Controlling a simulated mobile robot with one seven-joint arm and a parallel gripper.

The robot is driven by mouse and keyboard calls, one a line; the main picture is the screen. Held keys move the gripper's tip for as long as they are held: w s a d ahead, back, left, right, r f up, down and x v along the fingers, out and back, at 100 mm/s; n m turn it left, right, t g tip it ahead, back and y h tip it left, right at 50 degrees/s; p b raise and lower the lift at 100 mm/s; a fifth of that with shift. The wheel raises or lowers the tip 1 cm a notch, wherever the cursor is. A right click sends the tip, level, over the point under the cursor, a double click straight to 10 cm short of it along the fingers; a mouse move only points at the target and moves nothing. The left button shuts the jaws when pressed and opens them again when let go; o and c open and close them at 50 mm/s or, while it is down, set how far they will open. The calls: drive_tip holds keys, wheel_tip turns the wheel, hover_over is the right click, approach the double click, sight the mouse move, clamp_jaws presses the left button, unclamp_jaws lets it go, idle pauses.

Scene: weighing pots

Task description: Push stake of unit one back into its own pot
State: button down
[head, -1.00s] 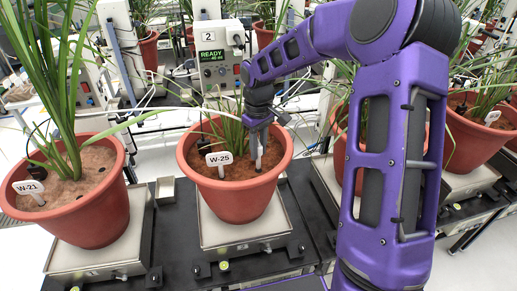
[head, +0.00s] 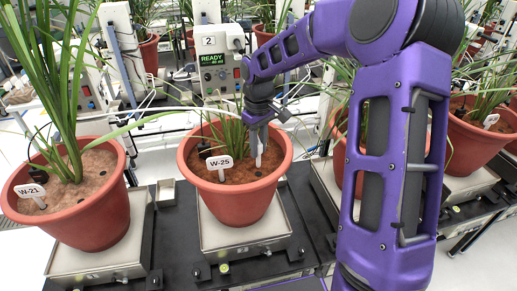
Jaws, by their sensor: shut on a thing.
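My gripper (head: 260,130) is shut on a slim pale stake (head: 259,153) over the pot labelled W-25 (head: 237,205). The stake hangs upright, and its lower end is just above the soil. A small dark hole (head: 258,172) shows in the soil below it. The pot stands on a scale in front of a box marked 2 (head: 212,62). To the left, the pot labelled W-21 (head: 85,225) holds tall leaves, a W-21 tag (head: 31,191) and a dark probe (head: 38,174). A dark hole (head: 80,201) shows in its soil. No unit number one is readable.
A W-25 tag (head: 219,163) stands in the soil left of the stake. Leaves of the middle plant (head: 232,132) are close beside my gripper. A thin white tube crosses behind the pots. More potted plants stand at the right (head: 470,150), partly behind my arm.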

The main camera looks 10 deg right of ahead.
drive_tip(key=shift+r, duration=3)
